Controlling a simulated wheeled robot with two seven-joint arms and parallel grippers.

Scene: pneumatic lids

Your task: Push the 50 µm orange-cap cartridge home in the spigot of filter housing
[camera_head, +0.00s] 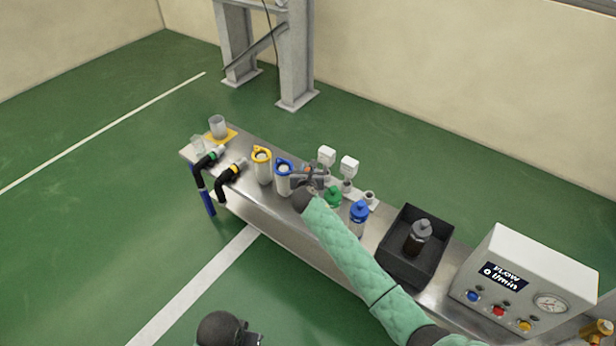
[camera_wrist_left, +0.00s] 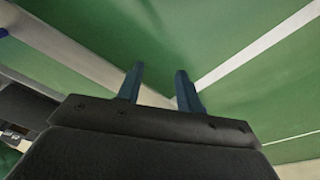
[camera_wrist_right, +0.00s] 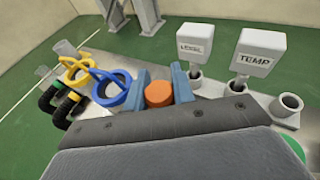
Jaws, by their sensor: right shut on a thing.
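The orange-cap cartridge (camera_wrist_right: 158,94) shows only its round orange top, between the fingers of my right gripper (camera_wrist_right: 160,88). The right gripper is shut on it. In the head view my right gripper (camera_head: 308,180) is over the bench, just right of the blue-ringed housing (camera_head: 284,180), and largely hides the cartridge. Whatever lies directly under the cartridge is hidden, so I cannot tell how deep it sits in a spigot. A yellow-ringed housing (camera_head: 262,166) stands left of the blue one. My left gripper (camera_wrist_left: 160,88) is open and empty above the floor, away from the bench.
White LEVEL (camera_wrist_right: 203,42) and TEMP (camera_wrist_right: 261,50) boxes stand behind the right gripper, with an open socket (camera_wrist_right: 287,106) at right. Green-cap (camera_head: 332,197) and blue-cap (camera_head: 359,214) items stand nearby. A black tray (camera_head: 386,250) and flow box (camera_head: 530,290) are farther right.

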